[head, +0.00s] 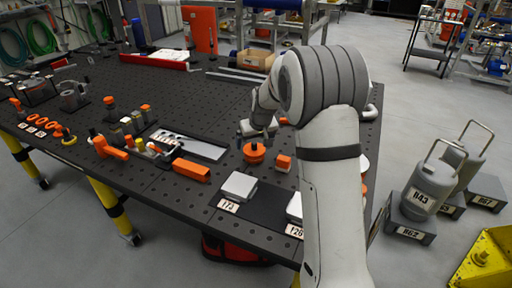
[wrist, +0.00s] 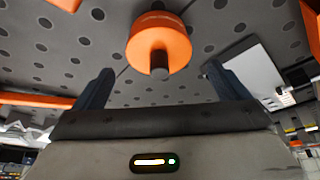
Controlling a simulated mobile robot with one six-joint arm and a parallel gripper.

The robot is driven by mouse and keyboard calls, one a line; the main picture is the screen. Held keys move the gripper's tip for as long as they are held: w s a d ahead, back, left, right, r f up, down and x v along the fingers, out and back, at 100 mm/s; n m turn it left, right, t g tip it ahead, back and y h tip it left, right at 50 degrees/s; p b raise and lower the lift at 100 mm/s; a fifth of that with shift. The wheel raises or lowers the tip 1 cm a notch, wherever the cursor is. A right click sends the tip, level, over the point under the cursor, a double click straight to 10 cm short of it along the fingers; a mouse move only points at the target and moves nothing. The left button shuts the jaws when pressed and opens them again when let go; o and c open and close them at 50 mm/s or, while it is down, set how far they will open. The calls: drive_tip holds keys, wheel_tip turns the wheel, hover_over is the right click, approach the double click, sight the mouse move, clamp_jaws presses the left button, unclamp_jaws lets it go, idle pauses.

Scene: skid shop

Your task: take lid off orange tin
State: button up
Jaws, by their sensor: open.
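The orange tin (head: 254,154) is round, with a dark knob on top, and stands on the perforated dark table in the head view. In the wrist view the orange round top (wrist: 158,32) shows at upper centre, with its dark knob (wrist: 160,66) pointing toward the camera. My gripper (head: 262,130) is just behind and above the tin in the head view. In the wrist view its two dark fingers are spread wide, one on each side of the knob, touching nothing.
An orange block (head: 284,163) stands close right of the tin. A grey plate (head: 239,186) lies in front, on a dark mat. A silver tray (head: 188,145) and several orange tools lie left. The table's middle back is mostly clear.

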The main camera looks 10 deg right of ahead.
drive_tip(key=shift+x, duration=1.2)
drive_tip(key=c, duration=0.9)
drive_tip(key=shift+c, duration=0.2)
